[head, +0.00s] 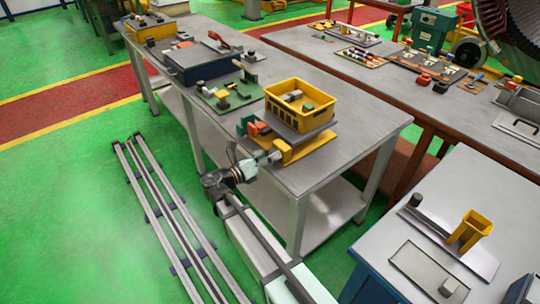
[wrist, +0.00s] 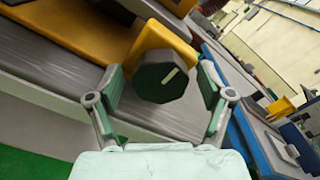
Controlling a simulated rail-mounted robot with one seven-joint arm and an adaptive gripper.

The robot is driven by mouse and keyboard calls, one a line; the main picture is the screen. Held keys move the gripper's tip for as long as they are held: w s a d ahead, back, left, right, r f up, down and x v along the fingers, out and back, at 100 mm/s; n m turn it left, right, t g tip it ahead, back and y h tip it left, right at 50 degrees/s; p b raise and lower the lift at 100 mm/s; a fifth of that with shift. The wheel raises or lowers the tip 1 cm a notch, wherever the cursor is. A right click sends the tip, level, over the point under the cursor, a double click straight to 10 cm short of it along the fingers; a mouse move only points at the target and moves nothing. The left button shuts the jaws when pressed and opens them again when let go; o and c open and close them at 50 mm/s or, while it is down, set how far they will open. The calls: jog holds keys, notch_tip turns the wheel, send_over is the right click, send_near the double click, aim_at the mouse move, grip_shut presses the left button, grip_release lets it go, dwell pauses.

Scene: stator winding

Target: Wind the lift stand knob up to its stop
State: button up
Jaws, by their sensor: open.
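The lift stand has a yellow base (head: 306,149) and a grey top plate, at the front edge of the nearer table; its yellow body also shows in the wrist view (wrist: 150,40). The knob (wrist: 162,83) is a dark faceted disc with a short white mark tilted up to the right. My gripper (wrist: 160,84) is open, its two fingers on the left and right of the knob with gaps showing on both sides. In the head view my gripper (head: 266,159) is at the stand's front, and I cannot make out the knob there.
A yellow crate (head: 316,112) stands on the lift stand. A green board with parts (head: 228,92) and a dark blue box (head: 202,64) lie farther left on the table. At right, a separate bench holds a yellow holder (head: 472,230). Floor rails (head: 165,210) run at left.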

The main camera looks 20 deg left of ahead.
jog(key=shift+w+d, duration=0.1)
jog(key=shift+c, duration=0.4)
jog(key=c, duration=1.1)
